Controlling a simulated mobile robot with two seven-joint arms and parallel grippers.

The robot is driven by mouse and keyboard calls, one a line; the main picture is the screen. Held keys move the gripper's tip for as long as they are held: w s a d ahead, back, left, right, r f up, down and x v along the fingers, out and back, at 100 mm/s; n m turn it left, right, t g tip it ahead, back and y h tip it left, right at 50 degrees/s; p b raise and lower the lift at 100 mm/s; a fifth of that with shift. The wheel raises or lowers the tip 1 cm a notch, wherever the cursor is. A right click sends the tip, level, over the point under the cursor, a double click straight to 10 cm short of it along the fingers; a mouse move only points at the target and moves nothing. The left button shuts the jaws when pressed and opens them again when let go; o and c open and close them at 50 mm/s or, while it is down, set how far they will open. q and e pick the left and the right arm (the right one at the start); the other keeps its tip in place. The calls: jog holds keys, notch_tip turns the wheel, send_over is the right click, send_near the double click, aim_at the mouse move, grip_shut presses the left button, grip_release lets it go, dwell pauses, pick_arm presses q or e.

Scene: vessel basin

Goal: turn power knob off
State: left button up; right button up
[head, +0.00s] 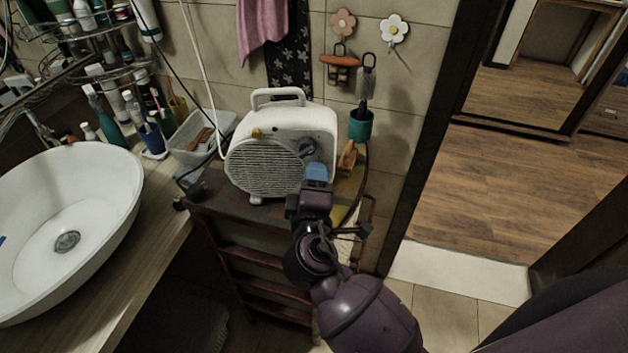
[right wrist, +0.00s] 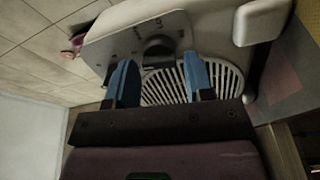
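A white fan heater (head: 290,120) with a round grille stands on a small dark wooden stand. Its dark power knob (head: 307,147) sits on the panel to the right of the grille. In the right wrist view the knob (right wrist: 158,48) shows on the grey panel (right wrist: 115,45), just ahead of the fingers. My right gripper (head: 318,175) has blue fingertips and is in front of the heater, close to the knob. In the right wrist view the gripper (right wrist: 158,72) is open, with a gap between its fingers. Contact with the knob cannot be told. My left gripper is out of view.
A white basin (head: 100,190) on a wooden counter is at left. A clear bin (head: 195,138) and toiletries stand behind it. A teal cup (head: 360,125) with a brush hangs right of the heater. A doorway opens at right.

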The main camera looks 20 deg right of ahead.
jog(key=shift+o, duration=0.8)
pick_arm(q)
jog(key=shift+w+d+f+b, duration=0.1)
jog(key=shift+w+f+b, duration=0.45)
jog(key=shift+b, duration=0.6)
pick_arm(e)
jog(key=v, duration=1)
jog(key=shift+s, duration=0.4)
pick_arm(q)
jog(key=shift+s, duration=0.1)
pick_arm(e)
jog(key=shift+a, duration=0.1)
